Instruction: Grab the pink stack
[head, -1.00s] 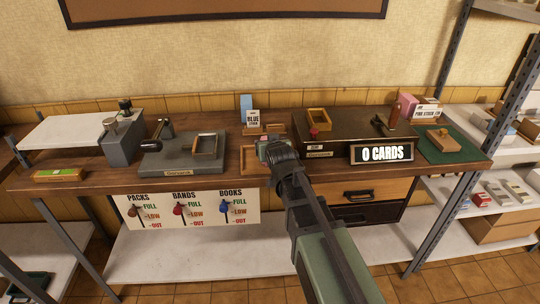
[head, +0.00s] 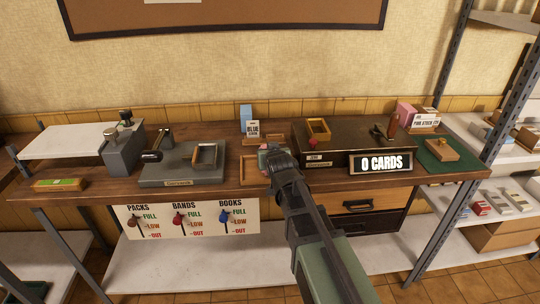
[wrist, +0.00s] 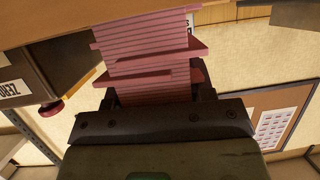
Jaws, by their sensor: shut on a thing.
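My gripper (wrist: 158,98) is shut on a stack of pink cards (wrist: 148,45) in the wrist view. The stack is layered, and some layers stick out unevenly to the sides. In the head view my gripper (head: 272,152) is above the front middle of the bench, near a shallow wooden tray (head: 246,172). My arm hides part of the bench there. Little of the held stack can be made out in that view. A separate pink block (head: 405,113) stands at the back right behind a "PINK STOCK" label (head: 425,122).
A blue block (head: 246,113) with a label stands at the back. A dark box (head: 340,145) with a "0 CARDS" sign (head: 381,163) is right of my gripper. A grey press (head: 180,165) stands left. A green mat (head: 425,158) with a wooden block lies far right.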

